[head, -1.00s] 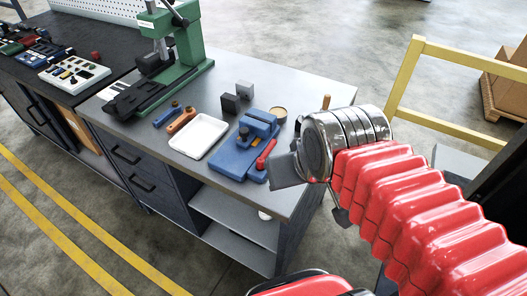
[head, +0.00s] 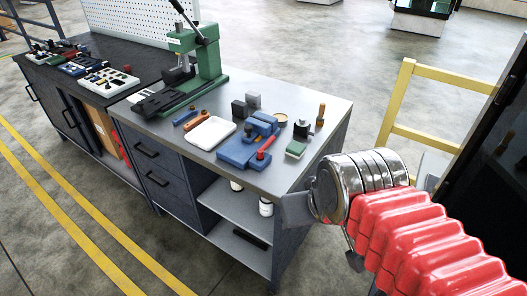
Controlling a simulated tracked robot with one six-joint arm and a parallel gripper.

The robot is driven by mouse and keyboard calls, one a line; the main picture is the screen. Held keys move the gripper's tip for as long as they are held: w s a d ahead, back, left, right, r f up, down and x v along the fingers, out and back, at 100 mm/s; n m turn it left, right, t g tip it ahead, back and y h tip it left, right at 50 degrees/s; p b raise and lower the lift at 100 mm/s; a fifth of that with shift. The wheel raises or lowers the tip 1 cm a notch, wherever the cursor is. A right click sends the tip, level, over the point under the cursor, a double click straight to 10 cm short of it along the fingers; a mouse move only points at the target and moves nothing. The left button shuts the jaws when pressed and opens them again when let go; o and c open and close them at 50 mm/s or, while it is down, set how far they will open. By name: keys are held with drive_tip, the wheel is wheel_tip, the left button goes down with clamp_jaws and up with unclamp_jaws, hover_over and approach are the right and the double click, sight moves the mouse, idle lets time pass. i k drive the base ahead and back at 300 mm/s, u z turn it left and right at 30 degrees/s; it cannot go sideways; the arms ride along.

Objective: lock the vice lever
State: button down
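A blue vice (head: 240,148) stands on the grey bench top, near its front right part. Its red lever (head: 267,145) lies along the vice's right side, slanting up to the right. I cannot tell from here whether the lever is locked. My gripper (head: 297,210) is at the front right edge of the bench, to the right of and nearer than the vice, apart from the lever. A grey plate-like part of it shows; its fingertips are hidden, so its opening cannot be seen.
A white tray (head: 212,133), dark blocks (head: 241,109), a round tin (head: 280,118), a green block (head: 296,149) and a wooden-handled tool (head: 320,117) surround the vice. A green press (head: 208,60) stands at the left. A yellow frame (head: 398,100) stands right of the bench.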

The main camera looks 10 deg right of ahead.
sight(260, 153)
drive_tip(key=k, duration=0.7)
drive_tip(key=u, duration=0.55)
drive_tip(key=i, duration=0.9)
drive_tip(key=u, duration=0.7)
drive_tip(key=i, duration=1.45)
drive_tip(key=z, duration=0.2)
